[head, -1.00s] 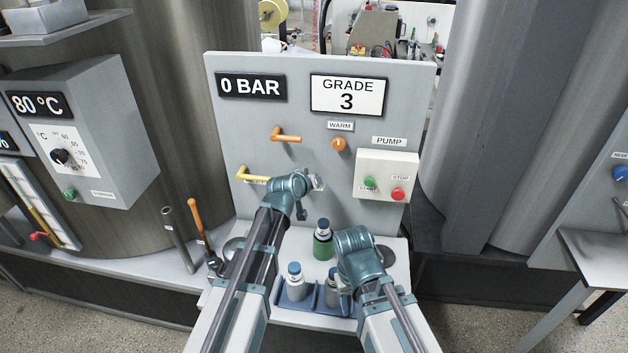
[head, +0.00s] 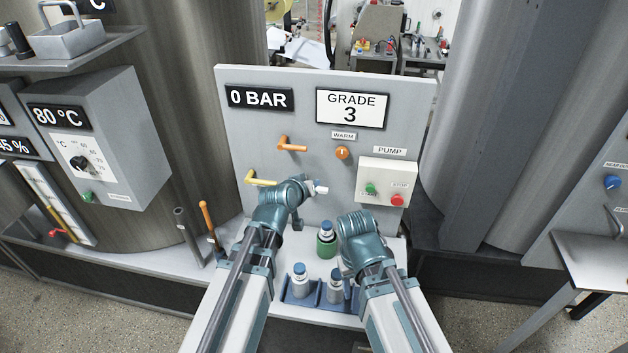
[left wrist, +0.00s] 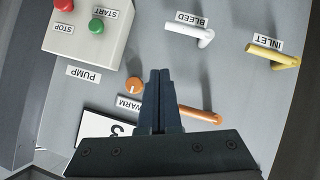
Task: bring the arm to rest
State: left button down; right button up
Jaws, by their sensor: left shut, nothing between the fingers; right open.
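My left gripper is shut and empty in the left wrist view (left wrist: 158,75), its fingers pointing at the grey panel near the orange WARM knob (left wrist: 135,86) and an orange lever (left wrist: 199,114). In the head view my left arm (head: 277,208) reaches up to the lower middle of the panel (head: 250,135); its fingers are hard to make out there. My right arm (head: 362,243) stands low over the right part of the bench, and its wrist mostly hides the right gripper, which is open. I see nothing held by either one.
The panel carries a yellow INLET lever (left wrist: 272,54), a white BLEED lever (left wrist: 190,31) and a pump box (head: 387,182). A bottle in a green holder (head: 326,244) stands between my arms. A blue rack (head: 316,298) holds capped bottles. An orange-handled tool (head: 206,218) stands at left.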

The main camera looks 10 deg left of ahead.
pick_arm(q)
jog(key=s+d+f+m+g+y+b, duration=0.1)
jog(key=s+d+f+m+g+b, duration=0.15)
jog(key=s+f, duration=0.35)
jog(key=s+d+f+m+g+b, duration=0.1)
jog(key=s+f+g, duration=0.3)
jog(key=s+f, duration=0.2)
jog(key=s+a+f+m+g+y+b, duration=0.1)
jog(key=s+f+g+y, duration=0.1)
jog(key=s, duration=0.4)
jog(key=s+a+f+g+y+b, duration=0.1)
jog(key=s+f+g, duration=0.1)
jog(key=s, duration=0.4)
jog(key=shift+s+a+f+m+g+y+b, duration=0.15)
jog(key=shift+s+f+m+g+y+b, duration=0.25)
jog(key=shift+g, duration=0.15)
jog(key=shift+w, duration=0.1)
